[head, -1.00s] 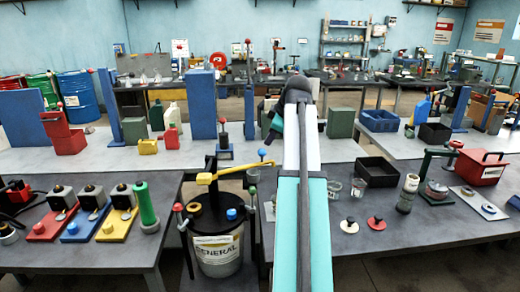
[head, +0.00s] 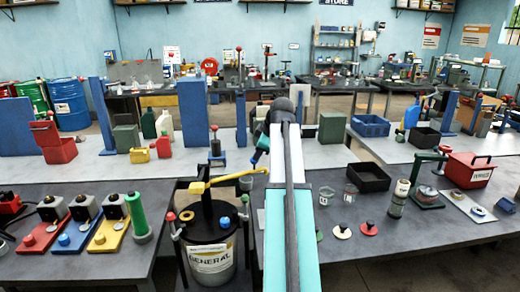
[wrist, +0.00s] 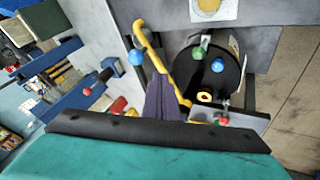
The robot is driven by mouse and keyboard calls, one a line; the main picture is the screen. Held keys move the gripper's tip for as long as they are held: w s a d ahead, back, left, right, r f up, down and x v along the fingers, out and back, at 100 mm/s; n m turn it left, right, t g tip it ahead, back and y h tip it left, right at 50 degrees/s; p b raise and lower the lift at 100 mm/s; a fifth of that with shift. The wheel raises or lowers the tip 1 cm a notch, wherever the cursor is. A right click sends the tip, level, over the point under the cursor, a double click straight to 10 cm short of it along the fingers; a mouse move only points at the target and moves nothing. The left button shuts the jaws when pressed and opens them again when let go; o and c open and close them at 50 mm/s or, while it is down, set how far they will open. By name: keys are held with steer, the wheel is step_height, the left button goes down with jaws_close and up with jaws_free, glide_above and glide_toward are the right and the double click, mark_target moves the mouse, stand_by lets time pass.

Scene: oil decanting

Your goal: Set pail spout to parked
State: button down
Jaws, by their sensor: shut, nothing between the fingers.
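The grey pail (head: 212,262) with a "GENERAL" label stands in the gap between the two front tables. Its black lid (head: 210,217) carries a blue knob (head: 224,222). A yellow spout (head: 225,181) rises above the lid and points right. In the wrist view the spout (wrist: 152,52) runs diagonally, with a blue ball (wrist: 135,57) near its outer end. My gripper (wrist: 161,80) seems to be the dark tapered shape there, shut and empty, left of the spout's lower part. Contact cannot be told.
Red, blue and yellow stations (head: 75,233) and a green cylinder (head: 138,215) stand on the left table. On the right table are a black tray (head: 369,178), jars, a grey canister (head: 397,198) and a red toolbox (head: 468,170). Posts and cans stand on the table behind.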

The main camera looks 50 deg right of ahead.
steer(key=w+d+f+p, duration=0.2)
steer(key=w+d+f, duration=0.2)
steer(key=w, duration=0.1)
steer(key=shift+f+p, duration=0.35)
steer(key=shift+f, duration=0.05)
steer(key=shift+w+a, duration=0.1)
steer(key=shift+a, duration=0.05)
stand_by(0.4)
